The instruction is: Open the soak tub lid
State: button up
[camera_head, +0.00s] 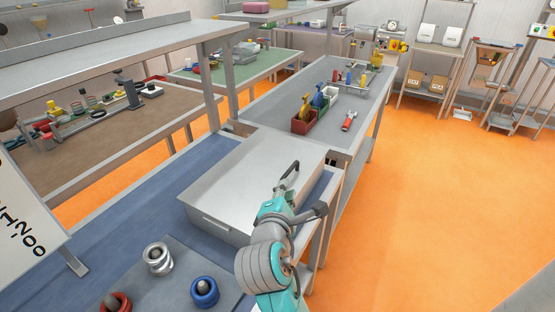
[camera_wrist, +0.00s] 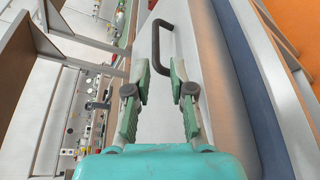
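The soak tub appears to be the grey-white box (camera_head: 240,185) on the blue bench in the head view. Its flat lid (camera_head: 245,165) looks shut. A dark bar handle (camera_wrist: 163,45) stands on a pale surface in the wrist view, just beyond my fingertips. What looks like the same handle (camera_head: 289,173) shows at the right side of the lid in the head view. My gripper (camera_wrist: 161,78) is open and empty, with a gap between its fingers and apart from the handle. In the head view my teal arm hides the tub's right front corner.
A silver ringed part (camera_head: 157,259), a blue ring-shaped part (camera_head: 204,291) and a red one (camera_head: 116,303) stand in front of the tub. A grey bench (camera_head: 270,105) with bins and tools lies behind it. A shelf (camera_head: 100,60) overhangs the left. Orange floor is clear at right.

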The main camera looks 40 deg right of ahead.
aim_at(290, 172)
jog(key=shift+w+d+r, duration=0.15)
jog(key=shift+w+d, duration=0.15)
jog(key=shift+w, duration=0.2)
jog(key=x, duration=1)
jog(key=shift+d, duration=0.1)
jog(key=shift+c, duration=0.3)
grip_shut()
